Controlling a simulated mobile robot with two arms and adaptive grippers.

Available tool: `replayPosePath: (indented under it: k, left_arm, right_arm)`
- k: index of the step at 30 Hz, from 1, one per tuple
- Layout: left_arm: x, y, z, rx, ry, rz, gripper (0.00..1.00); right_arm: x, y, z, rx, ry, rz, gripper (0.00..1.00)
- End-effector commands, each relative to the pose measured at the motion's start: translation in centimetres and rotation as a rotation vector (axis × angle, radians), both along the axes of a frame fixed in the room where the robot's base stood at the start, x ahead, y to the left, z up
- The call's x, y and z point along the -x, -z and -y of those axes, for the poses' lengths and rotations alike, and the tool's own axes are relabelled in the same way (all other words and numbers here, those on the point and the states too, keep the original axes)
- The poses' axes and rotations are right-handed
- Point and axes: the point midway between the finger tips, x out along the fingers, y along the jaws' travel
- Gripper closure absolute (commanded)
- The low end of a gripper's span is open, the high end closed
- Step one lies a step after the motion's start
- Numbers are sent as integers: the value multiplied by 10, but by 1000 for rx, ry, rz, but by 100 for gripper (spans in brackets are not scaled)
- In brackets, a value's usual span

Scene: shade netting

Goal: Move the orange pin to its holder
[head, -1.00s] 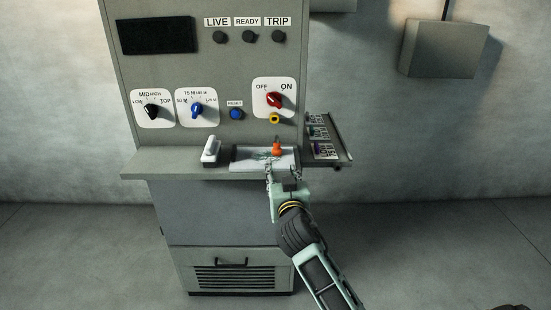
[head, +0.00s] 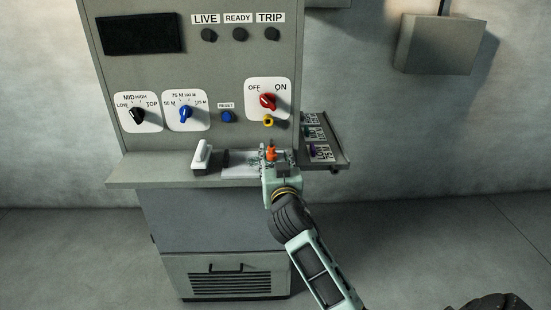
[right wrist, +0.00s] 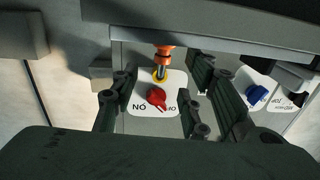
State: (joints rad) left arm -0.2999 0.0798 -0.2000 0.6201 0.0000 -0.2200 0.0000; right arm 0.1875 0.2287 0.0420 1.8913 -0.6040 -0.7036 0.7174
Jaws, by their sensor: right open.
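The orange pin (head: 271,153) stands on the ledge at a pale tray (head: 238,164). My right gripper (head: 276,156) is open at the pin, with its fingers to either side. In the right wrist view the pin (right wrist: 163,56) shows between the open fingers (right wrist: 163,72), with a visible gap on each side. Its lower end is hidden in the head view. A side rack (head: 330,152) with labelled places holds a green and a purple item; I cannot tell which place is the orange pin's holder. My left gripper is not in view.
The panel above carries a red OFF/ON knob (head: 267,102), a yellow ring (head: 269,121) and a blue selector (head: 185,113). A white handle (head: 202,155) stands left of the tray. The ledge's left part (head: 150,171) is clear.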

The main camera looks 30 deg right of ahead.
Motion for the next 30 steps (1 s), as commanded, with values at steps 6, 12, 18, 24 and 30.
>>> replayPosePath:
  k: [6,12,18,24,30]
  left_arm:
    - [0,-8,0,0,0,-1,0]
    - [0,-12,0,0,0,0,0]
    - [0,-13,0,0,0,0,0]
    - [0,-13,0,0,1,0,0]
    - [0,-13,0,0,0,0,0]
  right_arm:
    - [-30,-3,16,1,2,0,58]
    - [-52,-2,27,2,1,0,58]
    - [-61,-1,32,1,0,0,58]
    - [-62,0,32,0,0,0,58]
    - [-62,0,32,0,0,0,71]
